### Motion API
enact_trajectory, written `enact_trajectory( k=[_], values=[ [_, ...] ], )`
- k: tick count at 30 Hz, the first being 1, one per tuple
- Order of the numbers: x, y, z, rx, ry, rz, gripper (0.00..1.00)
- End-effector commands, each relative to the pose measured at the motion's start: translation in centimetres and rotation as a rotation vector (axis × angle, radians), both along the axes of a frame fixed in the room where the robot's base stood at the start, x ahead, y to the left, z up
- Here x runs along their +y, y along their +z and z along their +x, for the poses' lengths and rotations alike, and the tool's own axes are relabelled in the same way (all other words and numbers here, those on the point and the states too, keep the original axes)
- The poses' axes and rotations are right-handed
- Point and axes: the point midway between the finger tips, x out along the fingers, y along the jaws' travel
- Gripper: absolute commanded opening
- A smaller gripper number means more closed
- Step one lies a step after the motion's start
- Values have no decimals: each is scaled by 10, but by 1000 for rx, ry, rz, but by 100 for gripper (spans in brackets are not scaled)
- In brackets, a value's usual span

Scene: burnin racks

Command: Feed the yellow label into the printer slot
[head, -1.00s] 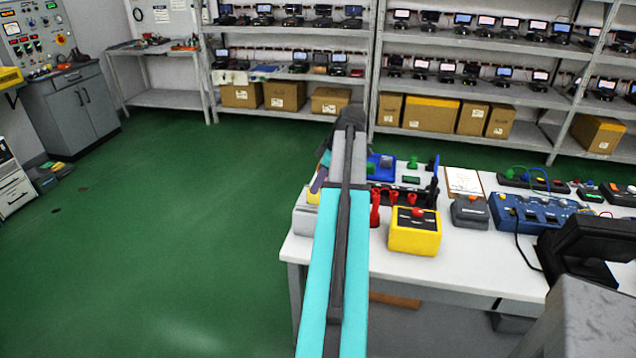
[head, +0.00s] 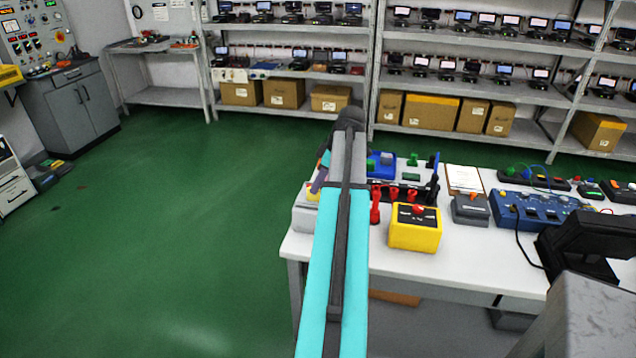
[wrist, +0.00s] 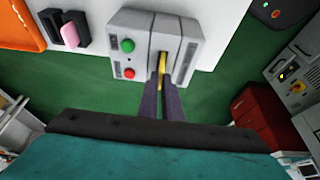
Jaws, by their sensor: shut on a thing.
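The printer (wrist: 130,22) is a light grey box with a green and a red button and a dark slot down its face. It stands at the table's edge, and its grey side shows in the head view (head: 305,218). My gripper (wrist: 163,84) has its dark fingers shut on the yellow label (wrist: 162,64), a thin upright strip at the lower end of the slot. I cannot tell whether its tip is inside the slot. In the head view my arm hides most of the gripper; a bit of yellow shows left of the arm.
A yellow box with a red button (head: 415,232) and several red parts stand on the white table (head: 460,262) right of my arm. A blue control box (head: 540,212) is farther right. In the wrist view an orange tray (wrist: 20,25) lies upper left.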

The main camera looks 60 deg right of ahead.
Motion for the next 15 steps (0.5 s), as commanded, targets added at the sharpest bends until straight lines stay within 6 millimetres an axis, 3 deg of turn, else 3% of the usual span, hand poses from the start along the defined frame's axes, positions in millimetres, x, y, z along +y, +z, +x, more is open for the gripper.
enact_trajectory(
  k=[15],
  values=[
    [0,-7,0,0,0,0,0]
  ],
)
